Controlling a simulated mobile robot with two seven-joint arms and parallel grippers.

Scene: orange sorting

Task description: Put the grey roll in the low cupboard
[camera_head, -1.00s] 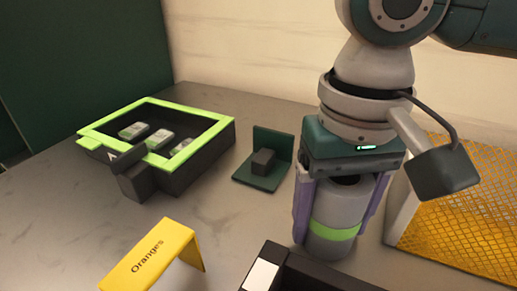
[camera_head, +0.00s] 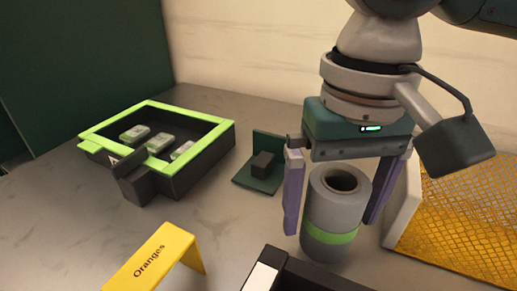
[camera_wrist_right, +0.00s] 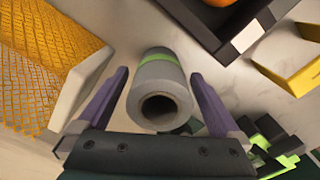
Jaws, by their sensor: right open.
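The grey roll (camera_head: 335,205) stands upright on the grey table, with a green band around its lower part and a hole in its top. It also shows in the right wrist view (camera_wrist_right: 160,93). My right gripper (camera_head: 333,222) is open, with one purple finger on each side of the roll; its fingers also show in the right wrist view (camera_wrist_right: 159,85). A gap shows between the left finger and the roll. My left gripper is not in view. I see no low cupboard that I can identify.
A dark tray with a green rim (camera_head: 206,143) holds several grey pieces at the left. A small green stand (camera_head: 258,181) is behind the roll. A yellow "Oranges" sign (camera_head: 150,257) and a dark box (camera_head: 310,275) are in front. A yellow mesh crate (camera_head: 455,215) is at right.

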